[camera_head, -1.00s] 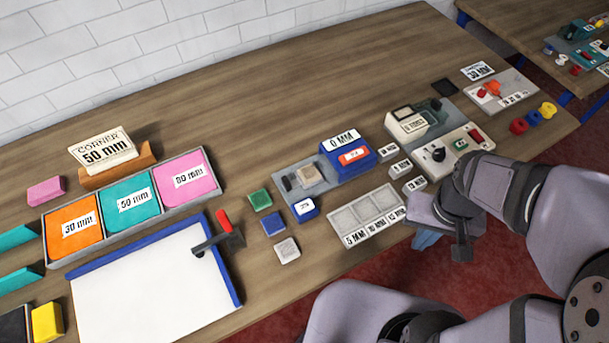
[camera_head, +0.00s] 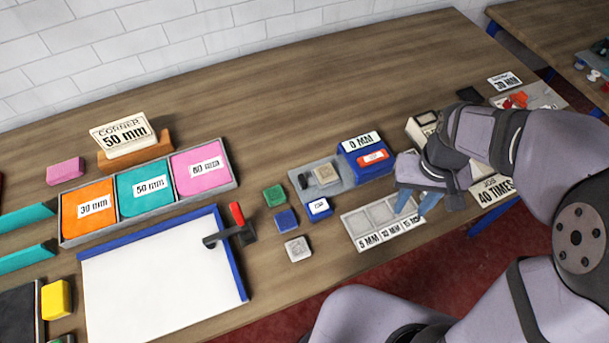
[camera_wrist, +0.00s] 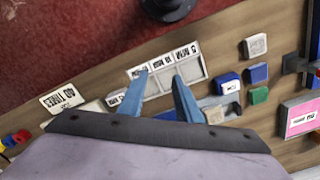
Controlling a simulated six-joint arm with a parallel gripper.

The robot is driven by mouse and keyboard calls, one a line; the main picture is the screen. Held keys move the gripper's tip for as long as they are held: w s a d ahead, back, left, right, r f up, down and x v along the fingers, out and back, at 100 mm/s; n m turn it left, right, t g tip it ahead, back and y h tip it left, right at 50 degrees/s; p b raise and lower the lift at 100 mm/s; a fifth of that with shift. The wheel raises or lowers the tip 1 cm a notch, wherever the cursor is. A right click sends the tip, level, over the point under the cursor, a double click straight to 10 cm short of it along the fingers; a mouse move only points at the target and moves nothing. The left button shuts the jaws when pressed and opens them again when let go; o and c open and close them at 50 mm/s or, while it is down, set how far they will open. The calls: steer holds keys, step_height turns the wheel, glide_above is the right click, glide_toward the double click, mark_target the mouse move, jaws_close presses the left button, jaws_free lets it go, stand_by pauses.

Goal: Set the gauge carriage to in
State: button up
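I cannot tell for sure which part is the gauge carriage. A gauge-like unit has a grey base (camera_head: 334,190), a blue block (camera_head: 352,164) with a "0 MM" plate (camera_head: 361,142), and a red labelled part (camera_head: 373,158). A small blue block (camera_head: 319,209) with a white label sits at its front edge, and shows in the wrist view (camera_wrist: 228,84). A beige square (camera_head: 325,174) and a dark knob lie on the base. My gripper (camera_head: 416,202) is open and empty, right of this unit above the slotted tray's right end; its blue fingers (camera_wrist: 160,76) are apart.
The grey tray (camera_head: 355,217) with three compartments, marked 5, 10 and 15 MM, lies in front of the unit. Green (camera_head: 275,195), blue (camera_head: 286,221) and white (camera_head: 298,249) squares lie left. My arm hides much of the machine (camera_head: 421,128) at right.

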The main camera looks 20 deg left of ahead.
steer(key=w+a+f+n+b, duration=0.15)
steer(key=w+a+n, duration=0.3)
steer(key=a, duration=0.95)
steer(key=n, duration=0.2)
glide_above(303, 178)
steer(key=shift+s+a+f+b, duration=0.15)
steer(key=shift+f+b, duration=0.3)
steer(key=shift+f, duration=0.45)
steer(key=shift+f+p, duration=1.25)
steer(key=shift+f, duration=2.4)
jaws_close()
